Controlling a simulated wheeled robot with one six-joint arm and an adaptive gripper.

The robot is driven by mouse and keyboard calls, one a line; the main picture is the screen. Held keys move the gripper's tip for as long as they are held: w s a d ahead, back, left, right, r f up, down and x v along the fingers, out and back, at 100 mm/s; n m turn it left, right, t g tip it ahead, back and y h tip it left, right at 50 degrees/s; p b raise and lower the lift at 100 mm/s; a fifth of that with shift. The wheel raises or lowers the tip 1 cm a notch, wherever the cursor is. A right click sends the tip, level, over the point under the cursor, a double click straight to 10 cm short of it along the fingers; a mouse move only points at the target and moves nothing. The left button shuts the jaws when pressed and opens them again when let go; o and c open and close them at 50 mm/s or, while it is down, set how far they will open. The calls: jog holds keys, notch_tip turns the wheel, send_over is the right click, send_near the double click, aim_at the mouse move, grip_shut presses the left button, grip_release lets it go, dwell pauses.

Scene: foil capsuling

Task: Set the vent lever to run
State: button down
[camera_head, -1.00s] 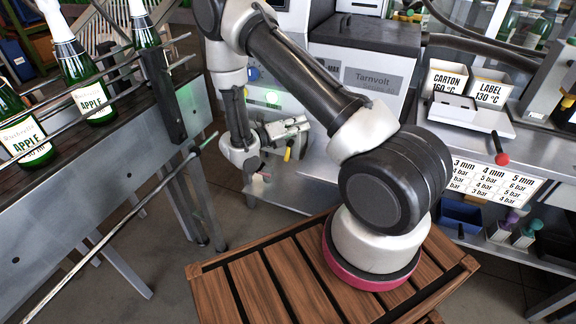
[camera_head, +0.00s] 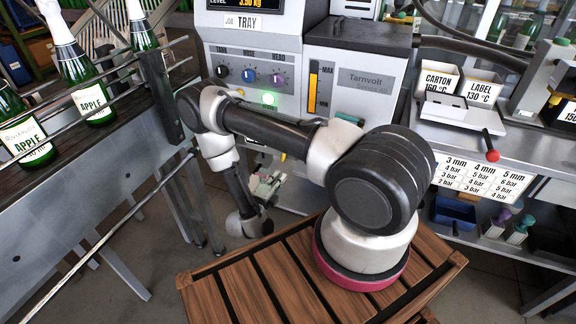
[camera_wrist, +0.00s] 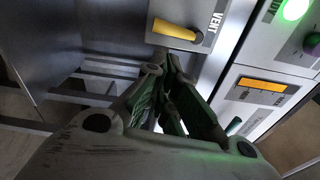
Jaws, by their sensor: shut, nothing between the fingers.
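The vent lever (camera_wrist: 178,29) is a yellow handle on a pale plate marked VENT, at the top of the wrist view. Its pivot end is by the label and the handle points left in that view. In the head view only a small yellow bit of it (camera_head: 283,157) shows behind my arm. My gripper (camera_wrist: 167,75) is shut and empty, its green-lit fingers just below the lever plate in the wrist view, apart from the lever. In the head view my gripper (camera_head: 268,186) is low in front of the machine, partly hidden by my arm.
The machine front (camera_head: 258,72) has knobs, a green lamp and an orange gauge (camera_head: 313,88). A bottle conveyor (camera_head: 95,150) stands at left, a side bench (camera_head: 465,120) at right. Metal bars (camera_wrist: 95,85) lie left of the fingers in the wrist view.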

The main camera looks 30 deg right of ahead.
jog(key=x, duration=1)
jog(key=shift+w, duration=0.15)
jog(key=shift+a+m, duration=0.15)
jog(key=shift+m, duration=0.65)
